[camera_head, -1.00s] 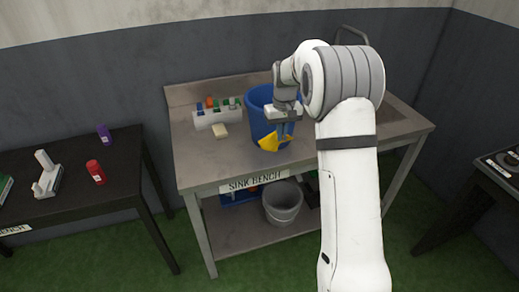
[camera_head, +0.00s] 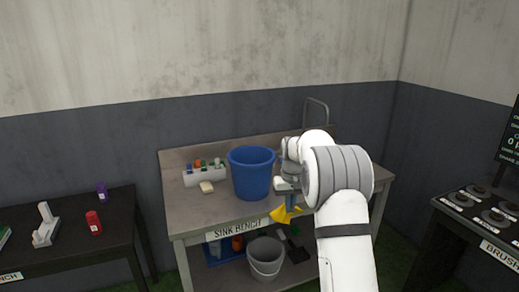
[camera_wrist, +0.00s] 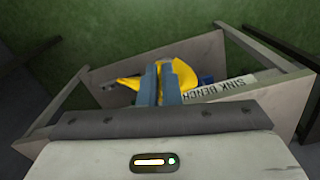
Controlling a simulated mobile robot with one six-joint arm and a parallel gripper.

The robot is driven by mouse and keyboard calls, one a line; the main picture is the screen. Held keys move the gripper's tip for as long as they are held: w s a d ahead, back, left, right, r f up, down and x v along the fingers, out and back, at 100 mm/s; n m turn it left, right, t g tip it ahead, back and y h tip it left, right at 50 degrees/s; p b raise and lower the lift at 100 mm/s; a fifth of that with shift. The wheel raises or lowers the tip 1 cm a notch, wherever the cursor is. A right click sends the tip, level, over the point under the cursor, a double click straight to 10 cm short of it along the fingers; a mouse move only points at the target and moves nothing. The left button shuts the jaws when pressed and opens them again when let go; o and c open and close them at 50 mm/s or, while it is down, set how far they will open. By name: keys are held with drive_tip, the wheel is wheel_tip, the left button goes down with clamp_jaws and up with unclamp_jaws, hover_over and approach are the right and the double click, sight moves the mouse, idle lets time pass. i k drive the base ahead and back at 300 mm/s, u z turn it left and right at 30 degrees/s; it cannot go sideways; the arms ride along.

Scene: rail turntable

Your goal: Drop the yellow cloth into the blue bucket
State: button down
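The blue bucket (camera_head: 252,175) stands upright on the sink bench (camera_head: 200,222), its open top facing up. My gripper (camera_head: 290,204) is to the right of the bucket, near the bench's front edge. It is shut on the yellow cloth (camera_head: 282,215), which hangs below the fingertips and is outside the bucket. In the wrist view, the fingers (camera_wrist: 159,72) point away with the cloth (camera_wrist: 186,76) spreading out on both sides of them. The bucket is not clearly visible in the wrist view.
A white caddy (camera_head: 205,176) with several small bottles and a pale sponge (camera_head: 207,187) sit left of the bucket. A grey bucket (camera_head: 266,258) is on the lower shelf. A tap (camera_head: 317,112) rises behind my arm. Dark benches stand at left and right.

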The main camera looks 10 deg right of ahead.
sight(251, 167)
drive_tip(key=k, duration=0.85)
drive_tip(key=z, duration=0.3)
drive_tip(key=i, duration=0.8)
drive_tip(key=z, duration=0.75)
drive_tip(key=i, duration=1.5)
drive_tip(key=u, duration=0.5)
drive_tip(key=i, duration=1)
drive_tip(key=u, duration=0.85)
drive_tip(key=k, duration=0.6)
drive_tip(key=u, duration=0.15)
drive_tip(key=i, duration=0.6)
drive_tip(key=z, duration=0.05)
